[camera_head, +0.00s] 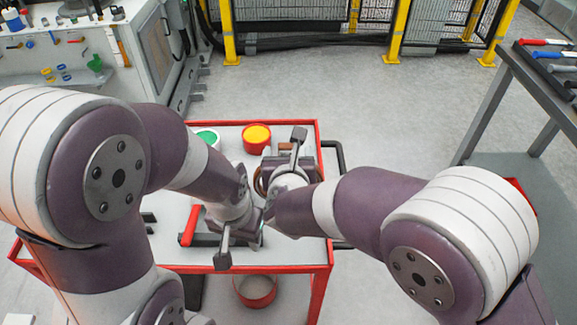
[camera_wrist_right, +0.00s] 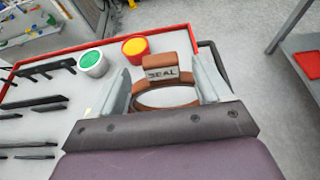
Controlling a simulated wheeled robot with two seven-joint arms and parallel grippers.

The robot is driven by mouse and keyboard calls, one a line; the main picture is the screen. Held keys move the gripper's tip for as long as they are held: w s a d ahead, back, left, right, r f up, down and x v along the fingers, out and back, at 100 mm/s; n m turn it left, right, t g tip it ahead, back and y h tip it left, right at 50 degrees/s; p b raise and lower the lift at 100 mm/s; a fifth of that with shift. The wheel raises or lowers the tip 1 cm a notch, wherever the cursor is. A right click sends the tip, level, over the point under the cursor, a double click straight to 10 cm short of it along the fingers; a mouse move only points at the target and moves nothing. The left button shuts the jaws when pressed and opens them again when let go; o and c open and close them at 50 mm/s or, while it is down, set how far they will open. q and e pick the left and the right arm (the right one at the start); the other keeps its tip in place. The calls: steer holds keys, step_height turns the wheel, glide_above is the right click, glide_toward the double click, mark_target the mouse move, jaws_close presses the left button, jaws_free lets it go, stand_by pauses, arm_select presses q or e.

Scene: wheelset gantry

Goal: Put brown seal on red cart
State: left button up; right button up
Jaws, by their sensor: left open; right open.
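The brown seal (camera_wrist_right: 173,67) is a brown ring with a block labelled "SEAL" in the right wrist view. It sits between the two fingers of my right gripper (camera_wrist_right: 165,84), which is open. In the head view the seal is mostly hidden by my right gripper (camera_head: 286,166), with a brown edge (camera_head: 259,182) showing. The red cart (camera_head: 318,140) has a light top and red rim; the seal is over its right part. I cannot tell whether the fingers touch the seal. My left gripper (camera_head: 242,240) is open over the cart's front part.
A green-topped tub (camera_head: 207,137) and a red tub with yellow contents (camera_head: 256,138) stand at the cart's back. A red-handled tool (camera_head: 190,225) and dark bars lie on its left. A grey table (camera_head: 535,90) stands right; a workbench (camera_head: 75,75) is back left.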

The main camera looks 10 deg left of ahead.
steer(key=v, duration=0.8)
steer(key=w+d+f+n+g, duration=0.1)
steer(key=d+f+n+g, duration=0.25)
steer(key=d+n, duration=0.6)
steer(key=w+d+f+n+g, duration=0.1)
steer(key=d+f+n+g, duration=0.35)
steer(key=n, duration=0.75)
steer(key=s+d+f+n+g+h, duration=0.1)
steer(key=s+d+f+n+g, duration=0.1)
steer(key=s+d+n, duration=0.3)
steer(key=s+d+f+n+g+h, duration=0.1)
steer(key=s+d+f+n+h, duration=0.1)
steer(key=s+d+n, duration=0.4)
steer(key=d, duration=0.4)
steer(key=shift+d+f+n+g+b, duration=0.35)
steer(key=shift+g, duration=0.05)
steer(key=shift+w, duration=0.1)
